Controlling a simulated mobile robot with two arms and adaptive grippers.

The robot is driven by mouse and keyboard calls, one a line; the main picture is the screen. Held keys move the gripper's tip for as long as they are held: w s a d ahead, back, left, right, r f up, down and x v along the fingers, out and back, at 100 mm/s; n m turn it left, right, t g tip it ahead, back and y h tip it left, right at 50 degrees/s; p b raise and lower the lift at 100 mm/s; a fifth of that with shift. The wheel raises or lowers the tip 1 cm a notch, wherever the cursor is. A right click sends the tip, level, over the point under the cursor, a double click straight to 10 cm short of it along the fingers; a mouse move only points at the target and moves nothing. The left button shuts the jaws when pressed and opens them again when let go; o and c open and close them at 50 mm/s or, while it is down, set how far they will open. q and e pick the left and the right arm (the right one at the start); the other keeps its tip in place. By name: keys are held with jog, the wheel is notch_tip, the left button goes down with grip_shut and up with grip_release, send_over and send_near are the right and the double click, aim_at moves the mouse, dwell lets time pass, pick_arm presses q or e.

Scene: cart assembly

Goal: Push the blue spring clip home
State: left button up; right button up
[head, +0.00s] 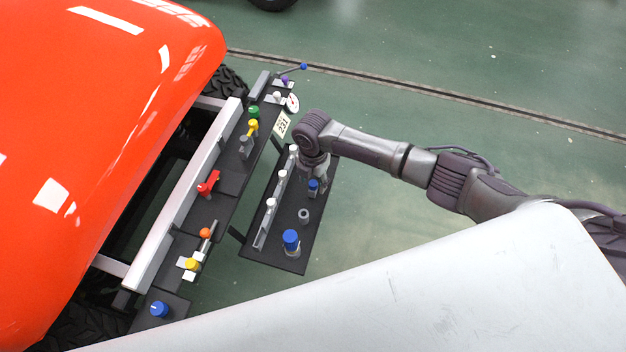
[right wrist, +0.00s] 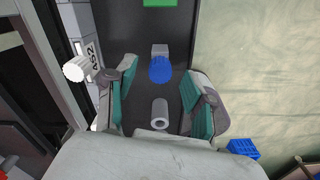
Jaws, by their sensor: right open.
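My right gripper (head: 315,172) points down over the dark side tray (head: 268,248). In the right wrist view the gripper (right wrist: 160,95) is open, with its two green-padded fingers wide apart. A blue cylindrical piece (right wrist: 160,69) shows between the fingers, near a small grey block; no finger visibly touches it. It appears to be the small blue piece (head: 313,186) just below the gripper in the head view. I cannot tell for sure that this is the spring clip, nor how deep it sits. My left gripper is not in view.
A grey hollow cylinder (head: 303,215) and a larger blue-topped knob (head: 291,240) stand on the tray. White-knobbed pegs (head: 271,203) line its left side. A dark rail holds a red lever (head: 208,183) and coloured knobs beside the orange body (head: 90,130). The green floor at right is clear.

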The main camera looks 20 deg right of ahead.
notch_tip(320, 180, up, 11)
jog(key=shift+r, duration=0.2)
dwell(0.4)
